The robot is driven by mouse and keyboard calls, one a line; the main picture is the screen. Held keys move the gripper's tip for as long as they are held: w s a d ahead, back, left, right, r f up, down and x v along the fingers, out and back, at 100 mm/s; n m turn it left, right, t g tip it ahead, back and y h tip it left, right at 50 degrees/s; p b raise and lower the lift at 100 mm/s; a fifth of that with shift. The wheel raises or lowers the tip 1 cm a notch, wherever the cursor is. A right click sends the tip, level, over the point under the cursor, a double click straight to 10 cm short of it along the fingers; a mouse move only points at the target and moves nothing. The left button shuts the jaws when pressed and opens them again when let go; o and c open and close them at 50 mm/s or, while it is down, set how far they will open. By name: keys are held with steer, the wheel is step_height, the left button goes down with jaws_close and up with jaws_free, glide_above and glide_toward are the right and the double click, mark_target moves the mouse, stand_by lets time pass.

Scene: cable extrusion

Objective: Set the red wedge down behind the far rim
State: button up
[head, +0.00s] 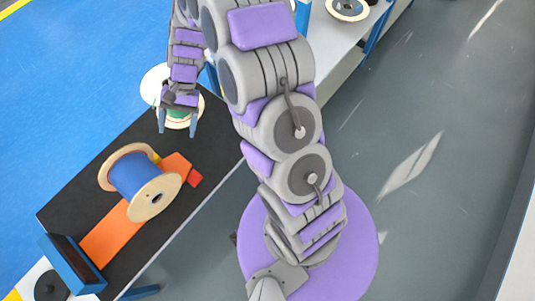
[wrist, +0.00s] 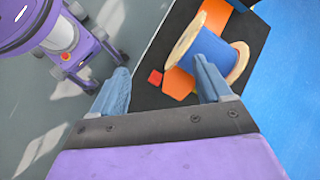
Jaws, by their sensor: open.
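The red wedge (head: 195,178) lies at the right edge of the orange strip, near the spool's near rim (head: 155,198) but apart from it. It also shows small in the wrist view (wrist: 155,77), between my fingertips in the picture. The blue-wound spool (head: 134,175) lies on its side on the strip; its far rim (head: 128,152) is pale wood, with a small yellow piece partly seen beside it. My gripper (head: 177,131) is open and empty, beyond the spool and above the table's far end. In the wrist view my gripper (wrist: 162,84) has its fingers wide apart.
The black tabletop (head: 80,182) carries the orange strip (head: 112,238). A blue frame (head: 72,266) stands at its near end. Another spool (head: 178,118) is behind my fingers. Grey floor (head: 420,200) lies to the right, blue floor (head: 75,80) to the left.

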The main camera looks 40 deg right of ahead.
steer(key=s+d+r+n+h, duration=0.2)
steer(key=s+r, duration=0.3)
steer(key=s, duration=0.4)
steer(key=s+d+r+n+t+h, duration=0.1)
steer(key=s+d+r, duration=0.4)
steer(key=s, duration=0.5)
steer(key=s+d+r+n+t+h, duration=0.1)
steer(key=s+d+r+n+h, duration=0.2)
steer(key=s, duration=0.6)
step_height(320, 180, up, 3)
steer(key=shift+s+d+f+h, duration=0.15)
steer(key=shift+s+d+h, duration=0.15)
steer(key=shift+d, duration=0.3)
